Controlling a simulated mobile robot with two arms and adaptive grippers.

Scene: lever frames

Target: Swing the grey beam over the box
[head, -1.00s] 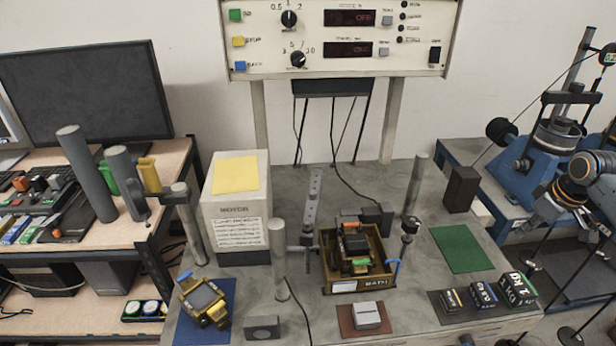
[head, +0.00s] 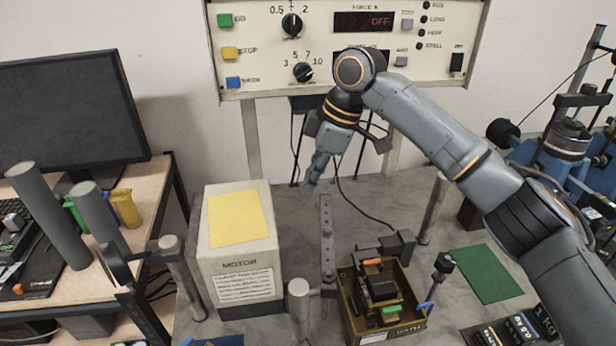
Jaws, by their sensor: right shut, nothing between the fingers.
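The grey beam (head: 326,232) is a narrow strip with holes, right of the motor unit. It runs away from a clamp by a short grey post (head: 299,305), left of the box. The box (head: 408,325) is brown and open-topped, with dark, green and orange parts inside. The beam is beside the box, not above it. My right gripper (head: 310,182) is shut and empty, pointing down just above the beam's far end in the picture; I cannot tell whether it touches. My left gripper is out of view.
A white motor unit (head: 235,255) with a yellow sheet stands left of the beam. A dark block (head: 398,245) sits behind the box, and a thin post (head: 436,275) stands at its right. A control panel (head: 270,45) rises behind. A green mat (head: 487,273) lies clear at right.

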